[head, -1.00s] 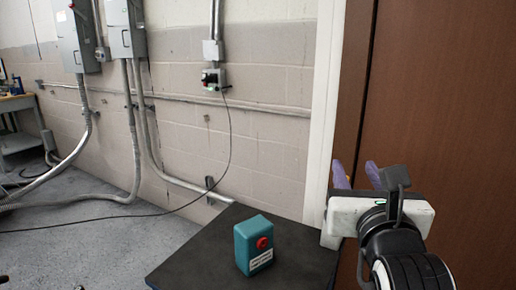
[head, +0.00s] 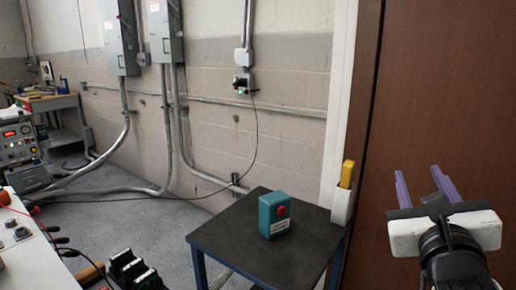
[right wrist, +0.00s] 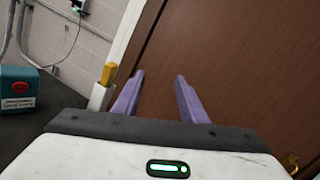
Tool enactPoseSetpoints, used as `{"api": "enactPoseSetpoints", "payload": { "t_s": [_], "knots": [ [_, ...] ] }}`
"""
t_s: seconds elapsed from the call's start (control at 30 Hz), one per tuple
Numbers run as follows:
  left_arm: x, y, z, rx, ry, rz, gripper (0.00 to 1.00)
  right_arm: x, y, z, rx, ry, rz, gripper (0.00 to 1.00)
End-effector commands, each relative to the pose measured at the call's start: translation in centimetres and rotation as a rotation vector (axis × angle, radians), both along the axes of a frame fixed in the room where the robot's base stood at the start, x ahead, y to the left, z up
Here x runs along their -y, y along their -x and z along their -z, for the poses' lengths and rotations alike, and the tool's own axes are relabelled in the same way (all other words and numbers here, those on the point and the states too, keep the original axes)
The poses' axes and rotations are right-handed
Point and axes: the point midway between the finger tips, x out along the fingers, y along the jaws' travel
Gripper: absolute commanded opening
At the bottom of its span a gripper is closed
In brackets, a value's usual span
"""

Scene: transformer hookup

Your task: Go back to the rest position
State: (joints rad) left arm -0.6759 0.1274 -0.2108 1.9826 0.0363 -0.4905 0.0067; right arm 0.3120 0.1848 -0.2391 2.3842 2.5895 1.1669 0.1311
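My right gripper (head: 422,186) is raised in front of the brown door, to the right of the small black table. Its two purple fingers are apart with nothing between them; the fingers also show apart in the right wrist view (right wrist: 158,92). My left gripper is not in view. A teal box with a red button (head: 275,215) stands upright on the black table (head: 230,240); it also shows at the left of the right wrist view (right wrist: 17,90). A yellow-handled object (head: 347,174) sits in a white holder (head: 341,205) beside the table's right edge.
The brown door (head: 400,100) fills the right side. At left are a white panel with cables (head: 25,245), an instrument with a red display (head: 17,140) and a dark green item (head: 132,270). Grey cabinets (head: 120,38) hang on the wall. Grey floor (head: 150,225) is open between.

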Motion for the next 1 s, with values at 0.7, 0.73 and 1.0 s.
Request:
{"api": "enactPoseSetpoints", "payload": {
  "t_s": [0.7, 0.73, 1.0],
  "knots": [
    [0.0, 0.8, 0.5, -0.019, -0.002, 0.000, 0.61, 6.1, 1.9, -2.7, 0.094, 0.713, 0.236, 0.39],
    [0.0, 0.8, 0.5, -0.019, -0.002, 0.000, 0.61, 5.9, 2.0, -2.6, 0.104, 0.760, 0.243, 0.39],
    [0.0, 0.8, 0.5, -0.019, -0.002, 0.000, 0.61, -0.6, 3.2, 3.0, 0.165, 1.403, 0.217, 0.39]
  ]
}}
